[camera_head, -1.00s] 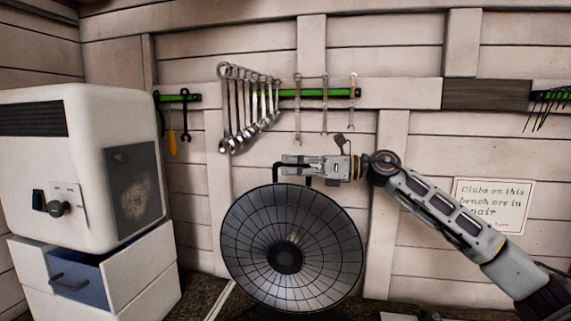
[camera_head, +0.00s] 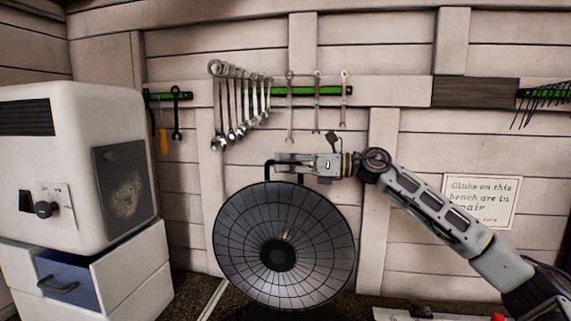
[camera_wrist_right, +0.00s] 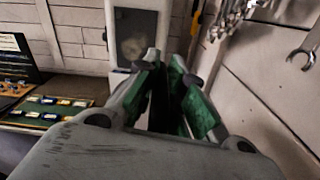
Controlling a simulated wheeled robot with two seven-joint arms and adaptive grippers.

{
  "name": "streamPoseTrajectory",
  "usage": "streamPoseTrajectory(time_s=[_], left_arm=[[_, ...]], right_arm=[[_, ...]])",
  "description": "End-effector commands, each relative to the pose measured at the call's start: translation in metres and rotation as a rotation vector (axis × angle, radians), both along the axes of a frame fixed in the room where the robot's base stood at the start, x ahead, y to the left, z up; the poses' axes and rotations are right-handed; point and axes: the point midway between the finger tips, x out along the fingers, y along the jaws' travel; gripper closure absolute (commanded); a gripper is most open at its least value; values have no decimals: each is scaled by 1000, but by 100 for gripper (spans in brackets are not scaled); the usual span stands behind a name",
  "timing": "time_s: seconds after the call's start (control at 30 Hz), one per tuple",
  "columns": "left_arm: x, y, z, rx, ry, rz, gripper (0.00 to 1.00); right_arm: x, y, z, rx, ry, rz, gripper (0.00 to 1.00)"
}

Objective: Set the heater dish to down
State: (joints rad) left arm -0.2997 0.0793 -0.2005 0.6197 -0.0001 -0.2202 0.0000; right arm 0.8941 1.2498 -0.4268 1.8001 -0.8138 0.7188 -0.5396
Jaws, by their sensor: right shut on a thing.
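The heater dish (camera_head: 310,250) is a round, dark, ribbed dish with a wire guard and a dark hub, standing in the middle of the head view. Its face is turned toward me. A dark handle (camera_head: 268,172) rises from its top edge. My right gripper (camera_head: 290,163) is at this handle, shut on it, with the arm coming in from the right. The right wrist view shows the two green-padded fingers (camera_wrist_right: 178,95) close together; the handle is not clear between them. My left gripper is not in view.
A white cabinet (camera_head: 60,130) with a knob stands at the left on drawers, one blue drawer (camera_head: 75,275) partly open. Wrenches (camera_head: 228,105) hang on the wall rail behind. A paper sign (camera_head: 480,200) is on the wall at right. The wrist view shows a green tray (camera_wrist_right: 45,112).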

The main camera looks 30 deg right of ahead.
Motion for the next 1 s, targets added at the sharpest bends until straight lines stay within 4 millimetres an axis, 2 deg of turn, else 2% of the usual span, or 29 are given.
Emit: streamPoseTrajectory(time_s=[0.67,1.0], left_arm=[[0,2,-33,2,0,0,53],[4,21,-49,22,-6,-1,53]], right_arm=[[-23,18,-11,-77,-102,2,100],[-36,27,-19,-122,-162,1,100]])
